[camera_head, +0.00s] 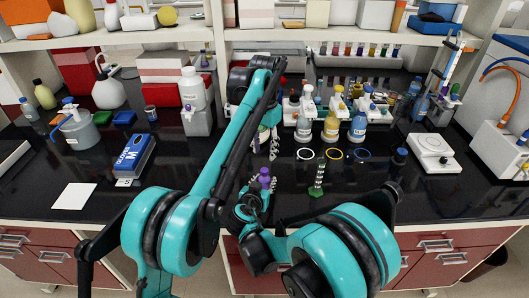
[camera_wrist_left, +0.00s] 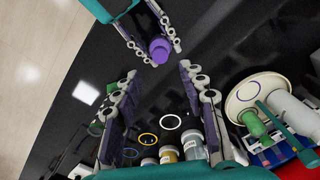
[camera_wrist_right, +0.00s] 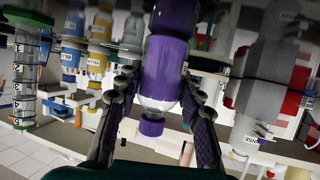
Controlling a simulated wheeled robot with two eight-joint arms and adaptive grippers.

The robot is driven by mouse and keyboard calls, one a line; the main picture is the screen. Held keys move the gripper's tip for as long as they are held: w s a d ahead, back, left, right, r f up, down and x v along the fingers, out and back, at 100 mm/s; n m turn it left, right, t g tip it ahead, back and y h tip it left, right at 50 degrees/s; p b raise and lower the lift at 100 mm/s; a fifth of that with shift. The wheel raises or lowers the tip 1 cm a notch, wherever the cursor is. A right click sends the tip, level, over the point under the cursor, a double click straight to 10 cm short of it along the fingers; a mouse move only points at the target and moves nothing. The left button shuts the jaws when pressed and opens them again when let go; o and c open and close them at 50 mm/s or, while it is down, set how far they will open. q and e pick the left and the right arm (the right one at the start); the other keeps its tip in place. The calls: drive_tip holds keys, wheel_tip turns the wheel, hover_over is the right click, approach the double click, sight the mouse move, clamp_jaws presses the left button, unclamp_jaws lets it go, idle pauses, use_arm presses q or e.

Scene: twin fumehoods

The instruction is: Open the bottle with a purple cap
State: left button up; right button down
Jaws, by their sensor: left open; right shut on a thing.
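The bottle with a purple cap (camera_wrist_right: 152,126) has a purple body (camera_wrist_right: 170,60) and a clear shoulder. In the right wrist view, which looks upside down, it sits between the fingers of my right gripper (camera_wrist_right: 157,80), shut on its sides. The purple cap (camera_head: 265,171) also shows in the head view, near the bench's front edge, facing up. My left gripper (camera_head: 264,146) is open and empty, behind the cap in that view. In the left wrist view the cap (camera_wrist_left: 160,47) lies just beyond the spread tips of my left gripper (camera_wrist_left: 158,70), apart from them.
A green-based graduated cylinder (camera_head: 318,190) stands close on the right. Several reagent bottles, one with a yellow cap (camera_head: 332,122), stand behind coloured rings on the black bench. A blue box (camera_head: 134,153) and a white sheet (camera_head: 74,196) lie at left, with bare bench between.

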sight(264, 170)
use_arm(q)
drive_tip(key=m, duration=1.4)
drive_tip(key=shift+m, duration=0.4)
drive_tip(key=m, duration=0.4)
drive_tip(key=shift+m, duration=0.4)
drive_tip(key=shift+f, duration=4.05)
clamp_jaws()
